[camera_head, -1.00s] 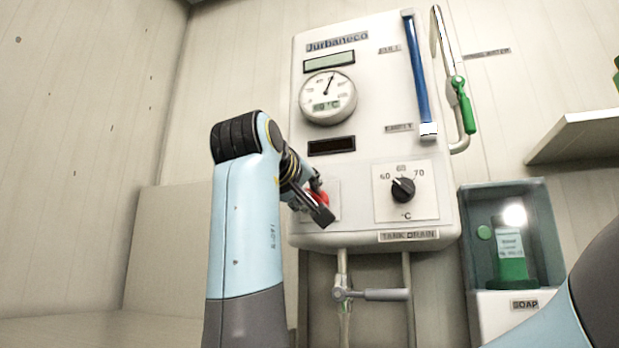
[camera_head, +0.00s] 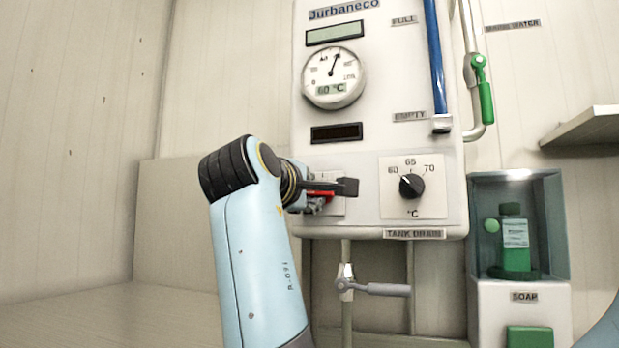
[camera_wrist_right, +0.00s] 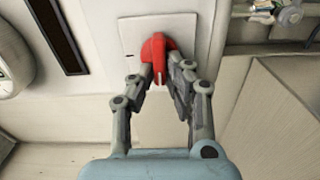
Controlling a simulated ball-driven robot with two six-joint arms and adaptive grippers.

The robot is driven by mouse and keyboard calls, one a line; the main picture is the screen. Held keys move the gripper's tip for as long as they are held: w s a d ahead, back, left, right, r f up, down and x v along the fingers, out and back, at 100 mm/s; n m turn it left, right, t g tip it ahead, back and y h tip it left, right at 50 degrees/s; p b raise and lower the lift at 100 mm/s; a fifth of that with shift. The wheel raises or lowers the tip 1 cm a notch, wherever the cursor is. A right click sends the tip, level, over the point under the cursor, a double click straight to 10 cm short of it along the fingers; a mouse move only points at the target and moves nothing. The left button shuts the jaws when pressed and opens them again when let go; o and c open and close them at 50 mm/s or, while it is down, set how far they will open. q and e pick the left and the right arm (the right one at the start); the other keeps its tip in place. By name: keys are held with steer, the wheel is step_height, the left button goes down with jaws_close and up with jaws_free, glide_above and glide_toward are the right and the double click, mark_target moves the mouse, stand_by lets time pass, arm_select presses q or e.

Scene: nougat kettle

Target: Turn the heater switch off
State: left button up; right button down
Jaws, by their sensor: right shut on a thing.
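The heater switch is a red rotary knob (camera_wrist_right: 158,48) on a white square plate (camera_wrist_right: 134,30) in the right wrist view. It has a pale mark on its face. My right gripper (camera_wrist_right: 164,74) is shut on the knob, with one finger on each side. In the head view only a strip of red (camera_head: 319,194) shows between the dark fingers of the right gripper (camera_head: 335,189), at the lower left of the white boiler (camera_head: 375,140). The fingers lie nearly level there and hide most of the knob. My left gripper is not in view.
A black temperature dial (camera_head: 411,186) sits just right of the switch. A round gauge (camera_head: 333,78) and a dark display (camera_head: 337,132) are above. The tank drain lever (camera_head: 385,290) hangs below the boiler. A soap dispenser (camera_head: 520,240) stands at the right.

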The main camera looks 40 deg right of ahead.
steer(key=shift+f+n, duration=0.15)
steer(key=shift+n, duration=0.25)
steer(key=c, duration=1.3)
jaws_free()
steer(key=shift+a, duration=0.1)
steer(key=shift+c, duration=0.2)
